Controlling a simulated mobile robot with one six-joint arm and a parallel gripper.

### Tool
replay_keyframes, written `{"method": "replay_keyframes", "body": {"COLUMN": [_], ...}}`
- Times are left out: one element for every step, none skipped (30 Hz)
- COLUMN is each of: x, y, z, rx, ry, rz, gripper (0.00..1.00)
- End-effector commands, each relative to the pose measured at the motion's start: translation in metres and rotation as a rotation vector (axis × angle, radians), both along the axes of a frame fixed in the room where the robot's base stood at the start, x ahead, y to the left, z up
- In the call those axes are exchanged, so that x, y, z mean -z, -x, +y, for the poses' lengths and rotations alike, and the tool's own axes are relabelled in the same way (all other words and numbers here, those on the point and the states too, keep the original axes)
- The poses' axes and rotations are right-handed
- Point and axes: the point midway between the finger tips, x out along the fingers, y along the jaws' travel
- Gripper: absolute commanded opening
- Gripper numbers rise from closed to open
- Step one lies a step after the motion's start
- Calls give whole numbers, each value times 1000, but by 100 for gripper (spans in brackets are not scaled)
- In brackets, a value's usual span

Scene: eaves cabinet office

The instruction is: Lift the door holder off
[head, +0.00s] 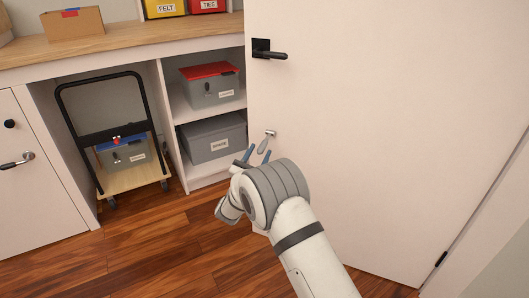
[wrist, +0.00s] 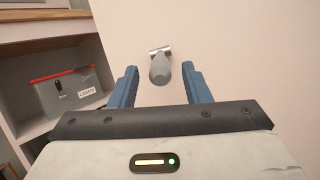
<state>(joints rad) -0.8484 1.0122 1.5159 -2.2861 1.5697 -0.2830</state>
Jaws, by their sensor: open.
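The door holder (head: 264,146) is a small grey, rounded piece on the white door (head: 360,130), below the black handle. It hangs at a short metal fitting (head: 270,133). In the wrist view the holder (wrist: 160,70) is straight ahead, its rounded end towards me, with the metal fitting (wrist: 160,51) above and behind it. My gripper (head: 257,155) is open, and its blue fingers point at the door. In the wrist view the holder appears between the two fingertips (wrist: 160,80). I see no finger touching it; the exact depth gap is unclear.
The black door handle (head: 268,51) juts out above. Left of the door are open shelves with a red-lidded grey box (head: 211,90) and a grey box (head: 212,140). A folding trolley (head: 105,130) stands in a bay farther left. Wooden floor (head: 165,245) is clear in front.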

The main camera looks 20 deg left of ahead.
Motion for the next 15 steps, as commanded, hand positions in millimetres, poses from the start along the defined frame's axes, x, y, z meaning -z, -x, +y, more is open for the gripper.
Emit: {"method": "replay_keyframes", "body": {"x": [-1,-2,-4,-5,-7,-8,-9,-9,-10,-10,-11,-11,-11,-11,-11], "y": [-8,-11,-15,-18,-21,-23,-24,-25,-26,-27,-27,-27,-27,-27,-27], "z": [-2,-2,-2,-2,-2,-3,-3,-3,-3,-3,-3,-3,-3,-3,-3], "rx": [2,2,1,1,1,2,1,1,1,0,0,0,0,0,0], "ry": [-1,-1,-1,-1,-1,-1,0,1,1,1,1,1,1,1,1], "rz": [-2,-2,-1,0,0,0,0,0,0,1,1,1,1,1,1], "gripper": [43,43,43,43,43,43,43,43,43,43,43,43,43,43,43]}}
